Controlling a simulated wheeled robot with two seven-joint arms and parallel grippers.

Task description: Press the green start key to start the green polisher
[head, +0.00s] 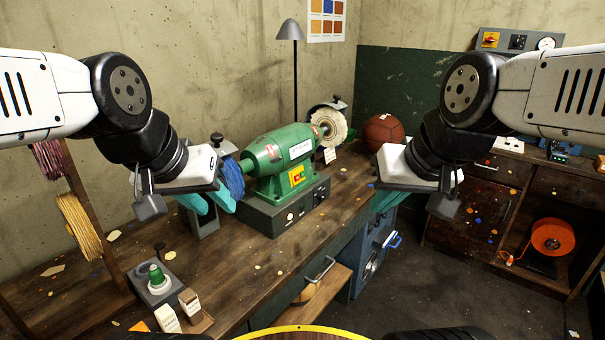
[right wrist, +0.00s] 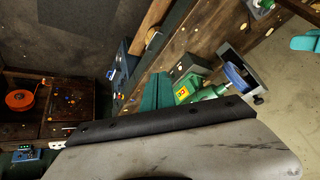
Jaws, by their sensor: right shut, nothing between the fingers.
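The green polisher (head: 283,160) stands on a dark base (head: 262,219) on the workbench, with a blue wheel (head: 231,178) at its left and a pale buffing wheel (head: 331,127) at its right. It also shows in the right wrist view (right wrist: 187,90). The base's front carries small round controls (head: 290,217); their colours are too small to tell. A separate box with a green knob (head: 157,274) sits at the bench's near left. My left gripper (head: 209,203) is left of the polisher, its teal fingers apart. My right gripper (head: 386,201) is shut and empty, right of the polisher beyond the bench's edge.
A brown ball (head: 384,134) lies at the bench's far end. A lamp (head: 290,30) stands behind the polisher. Pale blocks (head: 189,303) lie near the green knob. A blue cabinet (head: 369,265) is under the bench. A second bench with an orange reel (head: 553,237) stands right.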

